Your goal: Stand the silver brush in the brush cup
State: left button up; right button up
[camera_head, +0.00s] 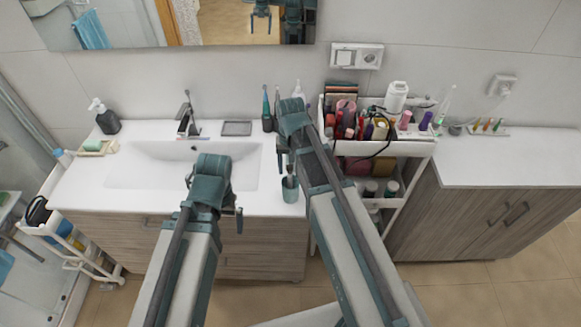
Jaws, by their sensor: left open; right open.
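A teal cup (290,190), which looks like the brush cup, stands near the front edge of the white counter, just left of my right arm. At least one thin, dark-tipped brush (289,171) sticks up out of it. I cannot tell whether it is silver, and I make out no other silver brush; my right arm may hide one. My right gripper (304,146) is open above the counter behind the cup, partly hidden by its own arm. My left gripper (214,200) is open and empty at the counter's front edge, left of the cup.
A sink basin (180,165) with a faucet (187,115) lies to the left. A crowded white cart (418,149) stands right of my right arm. A dark soap bottle (107,121) is at the back left. The right-hand counter (510,160) is mostly clear.

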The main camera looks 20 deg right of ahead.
jog(key=shift+r, duration=0.1)
notch_tip(320, 180, up, 14)
jog(key=p, duration=1.4)
jog(key=shift+f, duration=0.2)
jog(key=s+a+f+n+b, duration=0.2)
jog(key=s+a+f+b, duration=0.1)
jog(key=f+b, duration=0.3)
jog(key=s+a+f+n+b, duration=0.2)
jog(key=s+a+f+b, duration=0.2)
jog(key=s+f+b, duration=0.2)
jog(key=s+a+f+n+h+b, duration=0.1)
jog(key=s+a+f+n+b, duration=0.2)
jog(key=s+f+b, duration=0.2)
notch_tip(320, 180, down, 3)
jog(key=b, duration=0.3)
jog(key=shift+s+a+f+b, duration=0.2)
jog(key=shift+a+b, duration=0.05)
jog(key=shift+b, duration=0.1)
